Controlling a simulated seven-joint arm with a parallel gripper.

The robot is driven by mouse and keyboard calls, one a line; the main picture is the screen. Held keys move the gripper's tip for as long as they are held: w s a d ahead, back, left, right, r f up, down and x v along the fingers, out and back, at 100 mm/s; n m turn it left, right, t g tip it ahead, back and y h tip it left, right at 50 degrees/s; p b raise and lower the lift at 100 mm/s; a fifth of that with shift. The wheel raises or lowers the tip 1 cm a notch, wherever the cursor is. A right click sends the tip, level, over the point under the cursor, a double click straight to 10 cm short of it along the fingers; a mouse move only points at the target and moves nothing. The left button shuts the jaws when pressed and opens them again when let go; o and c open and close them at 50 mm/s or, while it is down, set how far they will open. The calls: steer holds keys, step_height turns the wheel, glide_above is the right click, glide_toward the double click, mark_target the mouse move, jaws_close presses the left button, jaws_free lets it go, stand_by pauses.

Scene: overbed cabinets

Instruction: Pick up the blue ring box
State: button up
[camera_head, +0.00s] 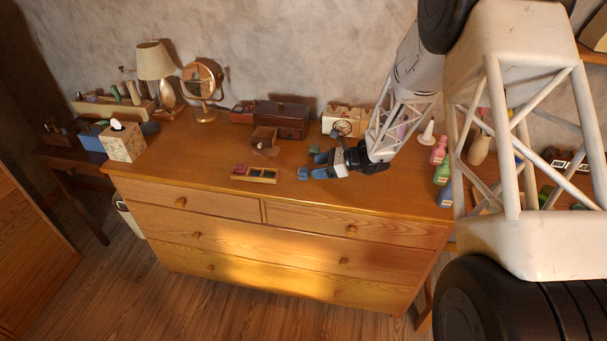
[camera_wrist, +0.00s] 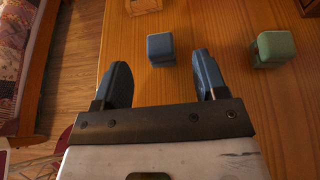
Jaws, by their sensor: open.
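The blue ring box (camera_wrist: 160,47) is a small blue cube on the wooden dresser top (camera_wrist: 118,48). In the wrist view it lies just ahead of my open gripper (camera_wrist: 162,70), roughly centred between the two blue fingertips. In the head view the blue ring box (camera_head: 303,173) sits near the dresser's front edge, left of my gripper (camera_head: 319,165). The gripper is empty, its fingers pointing left, low over the top. I cannot tell its exact height above the wood.
A similar green box (camera_wrist: 272,48) stands right of the blue one. A small compartment tray (camera_head: 254,174) lies to the left. A dark wooden chest (camera_head: 281,119) and a jewellery box (camera_head: 345,121) stand behind. Pink and green bottles (camera_head: 439,150) stand to the right.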

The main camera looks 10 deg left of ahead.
mark_target(302, 170)
steer(key=shift+a+f, duration=0.15)
steer(key=shift+a, duration=0.15)
steer(key=shift+a, duration=0.1)
steer(key=shift+x, duration=2.55)
steer(key=shift+f, duration=0.1)
steer(key=shift+c, duration=0.3)
steer(key=c, duration=0.9)
steer(key=shift+c, duration=0.2)
